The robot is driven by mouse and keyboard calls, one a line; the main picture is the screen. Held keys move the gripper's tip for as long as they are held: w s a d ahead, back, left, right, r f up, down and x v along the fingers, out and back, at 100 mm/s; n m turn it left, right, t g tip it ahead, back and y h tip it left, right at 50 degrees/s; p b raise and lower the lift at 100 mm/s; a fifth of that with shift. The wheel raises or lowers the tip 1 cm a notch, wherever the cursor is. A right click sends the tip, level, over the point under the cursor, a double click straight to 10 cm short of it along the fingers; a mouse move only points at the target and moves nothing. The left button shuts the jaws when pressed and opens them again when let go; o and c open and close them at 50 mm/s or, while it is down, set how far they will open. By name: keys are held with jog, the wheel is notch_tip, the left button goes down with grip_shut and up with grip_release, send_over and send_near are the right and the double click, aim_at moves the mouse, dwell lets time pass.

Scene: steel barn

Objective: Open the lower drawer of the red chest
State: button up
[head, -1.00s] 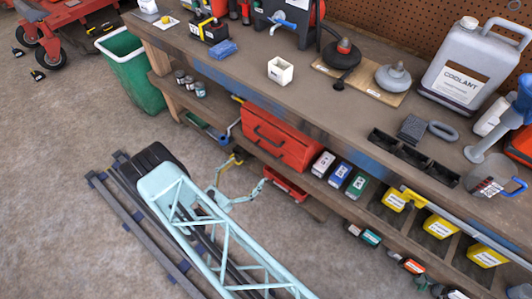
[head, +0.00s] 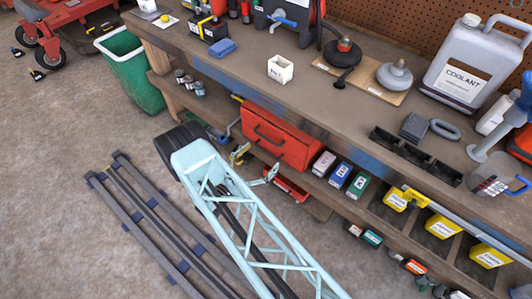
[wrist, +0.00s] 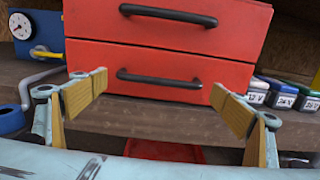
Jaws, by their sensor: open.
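The red chest (head: 283,138) sits on the shelf under the workbench top. In the wrist view its front shows two drawer faces, the upper drawer (wrist: 215,20) and the lower drawer (wrist: 200,98), both flush and shut. Each has a dark bar handle; the lower handle (wrist: 160,79) lies crosswise between my fingertips in the picture. My gripper (wrist: 158,98) is open and empty, its tan-padded fingers spread in front of the lower drawer, with no visible contact. In the head view my gripper (head: 256,164) is just in front of the chest, partly hidden by my arm.
Labelled small boxes (head: 340,175) stand right of the chest. A gauge (wrist: 20,26) and a blue item (wrist: 10,119) are at its left. A red object (head: 286,185) lies below the shelf. Dark metal rails (head: 150,215) lie on the floor.

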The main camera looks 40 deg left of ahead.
jog(key=shift+w+d, duration=0.1)
jog(key=shift+w, duration=1.35)
jog(key=c, duration=0.8)
